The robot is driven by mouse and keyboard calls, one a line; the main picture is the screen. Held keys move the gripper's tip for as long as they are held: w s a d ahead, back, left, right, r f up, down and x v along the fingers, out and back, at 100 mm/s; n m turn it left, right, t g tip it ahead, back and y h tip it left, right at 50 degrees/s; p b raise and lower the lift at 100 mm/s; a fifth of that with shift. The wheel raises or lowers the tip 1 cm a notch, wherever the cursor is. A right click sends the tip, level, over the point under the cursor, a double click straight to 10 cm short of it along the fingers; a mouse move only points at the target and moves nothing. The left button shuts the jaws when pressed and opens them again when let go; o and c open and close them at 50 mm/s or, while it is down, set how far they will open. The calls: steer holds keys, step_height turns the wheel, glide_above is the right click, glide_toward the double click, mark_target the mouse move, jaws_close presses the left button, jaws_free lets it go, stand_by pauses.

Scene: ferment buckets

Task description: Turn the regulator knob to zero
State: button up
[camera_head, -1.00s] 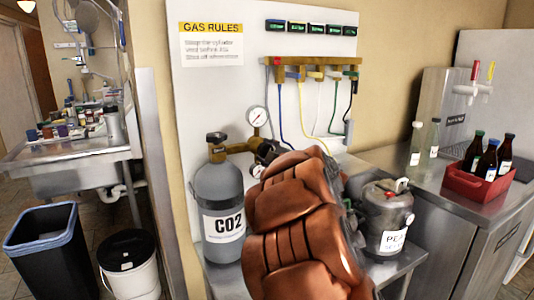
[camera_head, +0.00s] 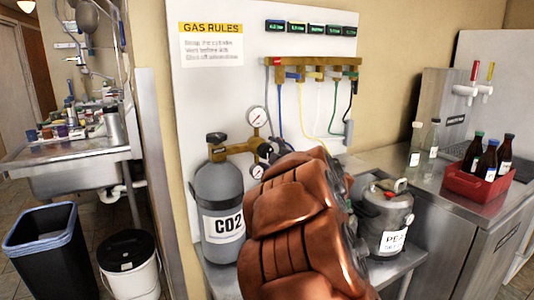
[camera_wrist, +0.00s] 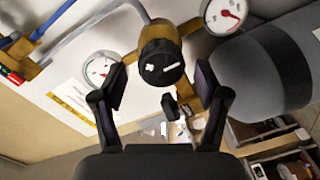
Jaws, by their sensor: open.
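The regulator knob (camera_wrist: 162,66) is a black round knob with white marks on its face. In the wrist view it sits on the brass regulator body (camera_wrist: 158,32), between and just beyond the fingertips of my gripper (camera_wrist: 158,80). My gripper is open, one finger on each side of the knob, with gaps showing. In the head view the brass regulator (camera_head: 232,149) is on top of the grey CO2 cylinder (camera_head: 219,190). My copper-coloured arm hides my gripper and most of the knob there. Two dial gauges show, one upper (camera_head: 258,116) and one lower (camera_head: 257,170).
A brass manifold (camera_head: 312,64) with coloured hoses hangs on the white panel above. A metal keg (camera_head: 388,215) stands right of my arm on the steel bench. Bottles in a red crate (camera_head: 480,183) are farther right. A black bin (camera_head: 45,255) and white bucket (camera_head: 130,265) stand left.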

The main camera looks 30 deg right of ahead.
steer(key=s+a, duration=0.1)
steer(key=s, duration=0.9)
steer(key=shift+r, duration=0.1)
steer(key=shift+d, duration=0.1)
